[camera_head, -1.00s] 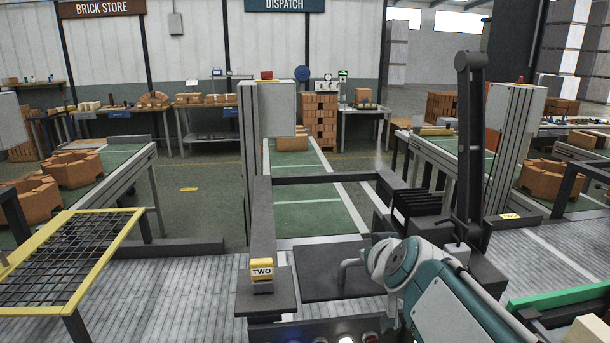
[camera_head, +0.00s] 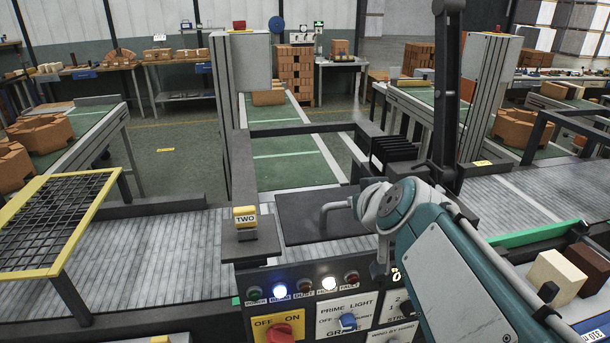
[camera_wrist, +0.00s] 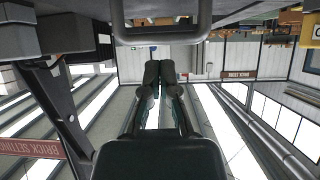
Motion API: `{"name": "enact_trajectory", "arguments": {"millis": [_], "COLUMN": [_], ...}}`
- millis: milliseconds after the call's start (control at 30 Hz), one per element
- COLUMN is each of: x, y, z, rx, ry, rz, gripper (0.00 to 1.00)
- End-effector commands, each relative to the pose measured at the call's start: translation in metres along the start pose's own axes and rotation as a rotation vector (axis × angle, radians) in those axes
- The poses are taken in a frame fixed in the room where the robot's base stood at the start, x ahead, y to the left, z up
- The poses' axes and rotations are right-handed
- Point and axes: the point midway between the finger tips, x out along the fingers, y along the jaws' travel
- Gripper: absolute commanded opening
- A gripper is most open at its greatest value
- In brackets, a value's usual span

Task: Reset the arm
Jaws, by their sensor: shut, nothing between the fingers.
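My arm (camera_head: 450,262) reaches in from the lower right in the head view, with its teal and white links folded near the control panel. My gripper (camera_wrist: 160,75) shows in the middle of the wrist view, its two dark fingers together with nothing between them. The wrist view looks upside down, with the roof and hanging signs in its lower part. In the head view the fingers cannot be made out behind the arm's rounded joint.
A dark upright post (camera_head: 447,100) rises close behind the arm. A yellow-framed mesh (camera_head: 50,225) is at left. Cream (camera_head: 553,278) and brown blocks lie at right.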

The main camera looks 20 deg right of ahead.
Motion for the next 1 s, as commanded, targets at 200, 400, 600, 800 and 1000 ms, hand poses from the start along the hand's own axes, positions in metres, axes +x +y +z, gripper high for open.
{"name": "enact_trajectory", "arguments": {"millis": [200, 400, 600, 800, 1000], "x": [-0.021, -0.028, -0.029, -0.030, -0.048], "y": [-0.001, -0.001, -0.001, -0.036, -0.089], "z": [0.030, 0.043, 0.044, 0.065, 0.124], "rx": [0.000, -0.001, -0.002, -0.027, -0.097], "ry": [0.003, 0.002, 0.001, -0.097, -0.364], "rz": [0.002, 0.001, 0.000, -0.098, -0.207], "gripper": [0.00, 0.00, 0.00, 0.00, 0.00]}}
